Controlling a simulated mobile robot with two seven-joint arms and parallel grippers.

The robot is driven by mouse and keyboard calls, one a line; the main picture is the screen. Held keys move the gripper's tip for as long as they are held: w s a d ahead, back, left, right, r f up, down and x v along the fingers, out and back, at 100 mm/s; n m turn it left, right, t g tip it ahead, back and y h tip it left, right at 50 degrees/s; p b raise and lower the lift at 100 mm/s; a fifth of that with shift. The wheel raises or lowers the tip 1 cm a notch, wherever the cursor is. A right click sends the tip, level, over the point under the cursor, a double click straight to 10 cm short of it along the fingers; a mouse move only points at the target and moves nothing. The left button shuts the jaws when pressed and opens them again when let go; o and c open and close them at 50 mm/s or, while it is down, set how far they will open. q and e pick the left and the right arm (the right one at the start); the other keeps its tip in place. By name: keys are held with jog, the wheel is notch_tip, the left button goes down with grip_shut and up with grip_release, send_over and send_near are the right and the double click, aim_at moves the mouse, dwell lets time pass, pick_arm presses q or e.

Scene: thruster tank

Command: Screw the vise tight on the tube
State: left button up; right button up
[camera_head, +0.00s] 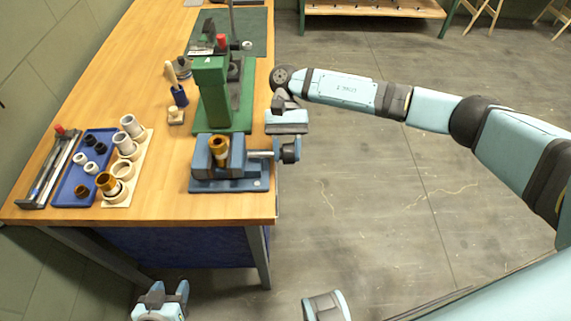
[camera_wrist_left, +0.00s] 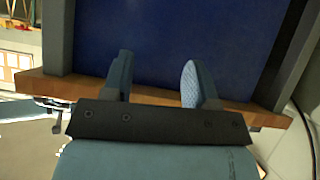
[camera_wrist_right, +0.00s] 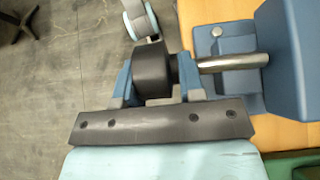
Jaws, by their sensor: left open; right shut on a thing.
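The blue vise (camera_head: 229,185) stands at the near right corner of the wooden table. A copper-coloured tube (camera_head: 218,146) stands upright between its jaws; whether both jaws touch it I cannot tell. The vise's metal screw (camera_wrist_right: 232,61) runs out past the table's right edge to a dark round handle (camera_wrist_right: 152,72). My right gripper (camera_head: 290,150) is shut on this handle, one finger on each side in the right wrist view. My left gripper (camera_head: 163,296) is open and empty, low in front of the table; its spread fingers also show in the left wrist view (camera_wrist_left: 160,82).
A green press (camera_head: 215,95) stands behind the vise. A blue tray (camera_head: 72,185) with small rings and a pale holder (camera_head: 140,160) with sleeves lie on the left. The floor on the right is clear.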

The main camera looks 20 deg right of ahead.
jog(key=shift+d+f+g+b, duration=0.3)
jog(key=shift+f+g+b, duration=0.25)
jog(key=shift+f, duration=0.15)
jog(key=shift+r+g+y+b, duration=0.15)
jog(key=shift+g+y+b, duration=0.15)
jog(key=shift+g+b, duration=0.65)
pick_arm(q)
jog(key=f, duration=0.1)
jog(key=f+b, duration=0.1)
jog(key=f, duration=0.1)
jog(key=shift+w+d, duration=0.2)
jog(key=shift+d, duration=0.05)
pick_arm(e)
jog(key=shift+s+r, duration=0.1)
pick_arm(q)
jog(key=shift+b, duration=0.3)
pick_arm(e)
jog(key=shift+r, duration=0.1)
jog(key=o, duration=0.8)
jog(key=shift+c, duration=0.2)
jog(key=shift+d+r, duration=0.1)
jog(key=shift+d, duration=0.05)
pick_arm(q)
jog(key=shift+d+r, duration=0.1)
jog(key=shift+d, duration=0.15)
